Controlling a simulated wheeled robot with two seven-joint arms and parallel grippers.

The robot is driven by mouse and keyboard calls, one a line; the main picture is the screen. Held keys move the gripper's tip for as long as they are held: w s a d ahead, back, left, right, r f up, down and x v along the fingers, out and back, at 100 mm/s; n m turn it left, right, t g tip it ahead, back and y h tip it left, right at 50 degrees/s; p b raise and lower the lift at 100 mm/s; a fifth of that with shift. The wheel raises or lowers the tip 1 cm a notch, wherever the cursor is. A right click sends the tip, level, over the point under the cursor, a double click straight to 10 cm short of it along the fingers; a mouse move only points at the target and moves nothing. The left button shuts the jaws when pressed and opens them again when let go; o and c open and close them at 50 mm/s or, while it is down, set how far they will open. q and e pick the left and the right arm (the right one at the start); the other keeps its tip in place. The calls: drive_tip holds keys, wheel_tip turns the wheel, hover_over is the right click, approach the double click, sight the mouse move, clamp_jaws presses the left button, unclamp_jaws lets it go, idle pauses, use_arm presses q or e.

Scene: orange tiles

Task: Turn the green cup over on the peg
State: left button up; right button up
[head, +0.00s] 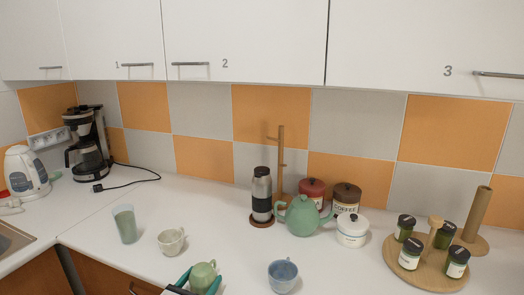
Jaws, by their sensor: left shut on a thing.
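The green cup (203,274) is at the bottom of the head view, left of the blue cup. My left gripper (199,283) is shut on it; its teal fingers show on both sides of the cup. Whether the cup touches the counter cannot be told. A wooden stand with short pegs (281,150) rises at the back of the counter, behind the steel grinder and the teapot. No cup hangs on the pegs that I can see. My right gripper is not in view.
A speckled cup (171,241), a green tumbler (125,224) and a blue cup (283,275) stand near the green cup. A steel grinder (262,196), green teapot (303,216) and canisters (351,229) crowd the stand's base. A round jar rack (430,275) is at right.

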use_arm(q)
drive_tip(key=shift+f, duration=0.35)
drive_tip(key=o, duration=1)
drive_tip(key=shift+s, duration=0.15)
drive_tip(key=shift+b+v, duration=0.45)
drive_tip(key=shift+v, duration=5.45)
drive_tip(key=shift+r, duration=0.1)
